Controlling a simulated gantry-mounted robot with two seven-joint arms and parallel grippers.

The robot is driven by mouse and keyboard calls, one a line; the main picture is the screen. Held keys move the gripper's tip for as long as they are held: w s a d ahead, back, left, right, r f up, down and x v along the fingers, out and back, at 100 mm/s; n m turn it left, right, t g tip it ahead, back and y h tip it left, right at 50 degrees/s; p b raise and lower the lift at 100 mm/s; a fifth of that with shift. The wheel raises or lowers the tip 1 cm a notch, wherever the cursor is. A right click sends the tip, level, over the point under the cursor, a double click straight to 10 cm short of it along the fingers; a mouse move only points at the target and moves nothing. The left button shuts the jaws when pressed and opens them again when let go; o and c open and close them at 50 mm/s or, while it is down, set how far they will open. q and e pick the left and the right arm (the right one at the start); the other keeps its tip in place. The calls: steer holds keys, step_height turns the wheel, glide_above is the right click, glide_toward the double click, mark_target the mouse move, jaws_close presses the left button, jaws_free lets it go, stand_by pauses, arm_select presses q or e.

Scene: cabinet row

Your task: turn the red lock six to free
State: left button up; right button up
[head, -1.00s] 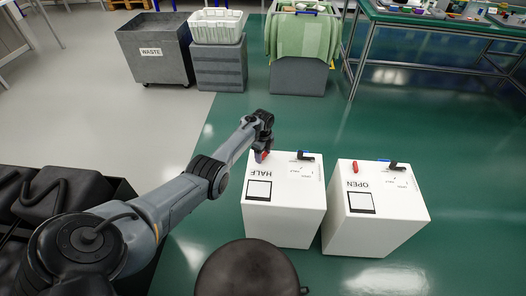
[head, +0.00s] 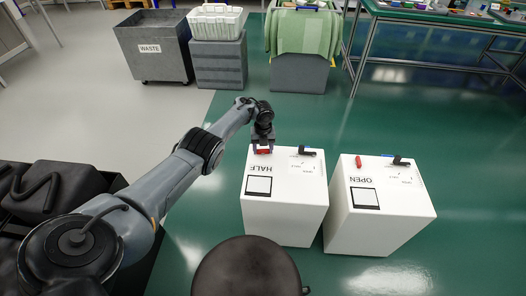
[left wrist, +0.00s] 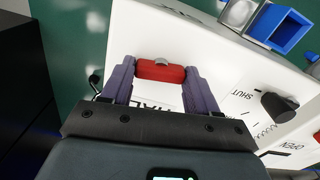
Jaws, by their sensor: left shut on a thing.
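The red lock (head: 263,151) is a short red bar on the top face of the left white cabinet (head: 285,215), beside the upside-down word HALF. It also shows in the left wrist view (left wrist: 158,71), lying crosswise between the fingers. My left gripper (head: 263,148) is shut on the red lock, with one finger at each end of it. The fingers also show in the left wrist view (left wrist: 160,82). The lock's underside is hidden. My right gripper is not in view.
A black handle (head: 308,152) sits on the same top face, right of the lock. A second white cabinet (head: 375,225), marked OPEN, stands to the right with its own red lock (head: 358,161) and black handle (head: 401,161). A waste bin (head: 155,48) stands behind.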

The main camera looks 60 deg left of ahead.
arm_select(q)
steer(key=shift+m+b, duration=0.45)
steer(key=shift+m, duration=0.35)
steer(key=o, duration=1.1)
steer(key=shift+c, duration=0.2)
step_height(320, 180, up, 11)
steer(key=p, duration=0.7)
steer(key=shift+f, duration=0.1)
